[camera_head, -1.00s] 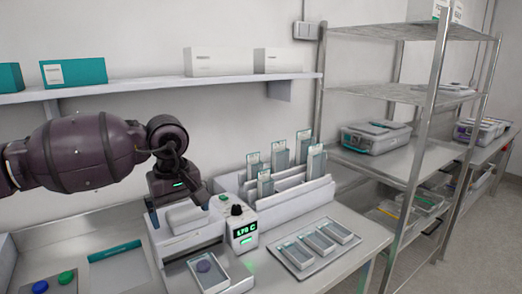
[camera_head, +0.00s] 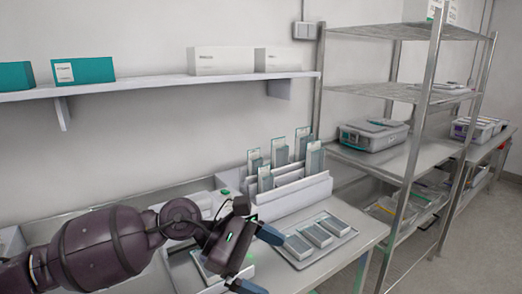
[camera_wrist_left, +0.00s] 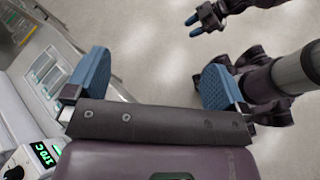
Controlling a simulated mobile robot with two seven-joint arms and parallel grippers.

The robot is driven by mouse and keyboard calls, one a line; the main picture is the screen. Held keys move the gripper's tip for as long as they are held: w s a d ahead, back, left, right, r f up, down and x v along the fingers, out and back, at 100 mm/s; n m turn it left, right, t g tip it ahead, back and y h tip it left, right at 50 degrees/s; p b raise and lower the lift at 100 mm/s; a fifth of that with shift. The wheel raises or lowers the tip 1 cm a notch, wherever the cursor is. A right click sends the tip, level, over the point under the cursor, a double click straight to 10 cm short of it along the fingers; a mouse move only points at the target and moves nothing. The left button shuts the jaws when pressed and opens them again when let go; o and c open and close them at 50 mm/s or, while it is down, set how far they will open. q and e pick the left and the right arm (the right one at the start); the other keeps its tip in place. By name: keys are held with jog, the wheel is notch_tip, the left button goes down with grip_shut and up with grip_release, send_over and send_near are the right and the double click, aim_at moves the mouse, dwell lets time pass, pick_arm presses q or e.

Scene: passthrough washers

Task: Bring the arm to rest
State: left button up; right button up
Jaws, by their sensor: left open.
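My left gripper (camera_head: 258,261) is in the lower middle of the head view, in front of the bench. Its two blue fingers are spread apart. In the left wrist view its fingers (camera_wrist_left: 155,80) stand wide apart with only floor between them, so it is empty. My left arm comes in low from the left and hides part of the bench.
A tray with several slide-like boxes (camera_head: 352,231) lies on the bench right of my left gripper. A white rack (camera_head: 320,188) with upright packs stands behind. A device with a lit display (camera_wrist_left: 45,155) shows in the wrist view. Metal shelving (camera_head: 418,150) stands right; floor is clear.

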pick_arm(q)
notch_tip(320, 180, up, 5)
jog(key=n+t+h, duration=0.8)
jog(key=n+t, duration=0.2)
jog(key=n, duration=0.7)
jog(key=w+a+f+n+t+y, duration=0.25)
jog(key=a+n+t+y, duration=0.75)
jog(key=n, duration=0.6)
jog(key=s+a+f+n+g+y, duration=0.2)
jog(key=s+a+f+n+y, duration=0.1)
jog(key=a+f+n+y, duration=1.05)
jog(key=s+a+f+n+g+h, duration=0.1)
jog(key=s+a+f+n+g, duration=0.1)
jog(key=s+f+n+g, duration=0.35)
jog(key=s+a+f+n+g, duration=0.1)
jog(key=s+f+n+g, duration=0.15)
jog(key=s, duration=0.65)
jog(key=s+a+f+n+g+h, duration=0.1)
jog(key=s+a+f+n+g, duration=0.1)
jog(key=s+f+n+g, duration=0.4)
jog(key=w+f+t+b, duration=0.2)
jog(key=f+t+b, duration=0.2)
jog(key=f, duration=0.6)
jog(key=w+f+m+t+b, duration=0.1)
jog(key=w+f+t+b, duration=0.2)
jog(key=f, duration=0.6)
jog(key=t+b, duration=0.2)
jog(key=b, duration=0.1)
jog(key=shift+d+f+h, duration=0.2)
jog(key=shift+f+h, duration=0.15)
